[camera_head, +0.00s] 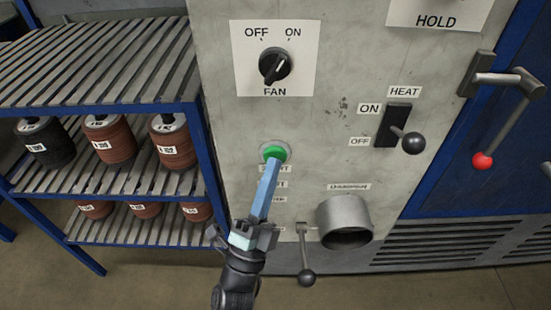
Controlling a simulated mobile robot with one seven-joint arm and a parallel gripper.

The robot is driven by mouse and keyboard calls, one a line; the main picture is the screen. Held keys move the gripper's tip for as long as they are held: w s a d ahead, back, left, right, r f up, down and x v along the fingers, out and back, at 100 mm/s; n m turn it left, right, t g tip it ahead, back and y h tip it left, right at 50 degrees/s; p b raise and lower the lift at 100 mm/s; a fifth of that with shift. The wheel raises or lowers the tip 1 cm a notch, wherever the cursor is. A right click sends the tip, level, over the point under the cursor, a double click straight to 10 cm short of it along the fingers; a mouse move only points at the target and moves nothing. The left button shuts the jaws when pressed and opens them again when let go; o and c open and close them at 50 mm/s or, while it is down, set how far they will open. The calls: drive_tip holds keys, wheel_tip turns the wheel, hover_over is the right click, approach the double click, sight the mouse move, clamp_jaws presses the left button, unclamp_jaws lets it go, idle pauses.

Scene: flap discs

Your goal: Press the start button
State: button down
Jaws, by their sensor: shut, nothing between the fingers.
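The start button (273,153) is a round green button in a pale ring on the grey machine panel (330,110). The label under it is partly hidden by my gripper, and only its last letters show. My gripper (272,166) is shut and empty, with its light blue fingers pointing up at the panel. The fingertips overlap the lower edge of the green button in the picture. I cannot tell whether they touch it or are just in front of it.
Above is a black FAN knob (275,66). To the right are a HEAT switch (405,130) and a red-tipped lever (481,160). A metal spout (345,218) and a ball-ended lever (306,275) are lower right. A shelf rack (90,50) with disc stacks stands left.

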drive_tip(key=shift+w, duration=0.1)
idle(0.6)
drive_tip(key=shift+w+b, duration=0.15)
drive_tip(key=shift+b, duration=0.2)
drive_tip(key=shift+w+r, duration=0.1)
drive_tip(key=shift+w, duration=0.05)
drive_tip(key=shift+r, duration=0.1)
drive_tip(key=shift+a, duration=0.1)
drive_tip(key=s+p, duration=0.1)
drive_tip(key=s, duration=0.5)
drive_tip(key=shift+s+f+p, duration=0.15)
drive_tip(key=shift+f+p, duration=0.05)
drive_tip(key=shift+p, duration=0.15)
idle(0.7)
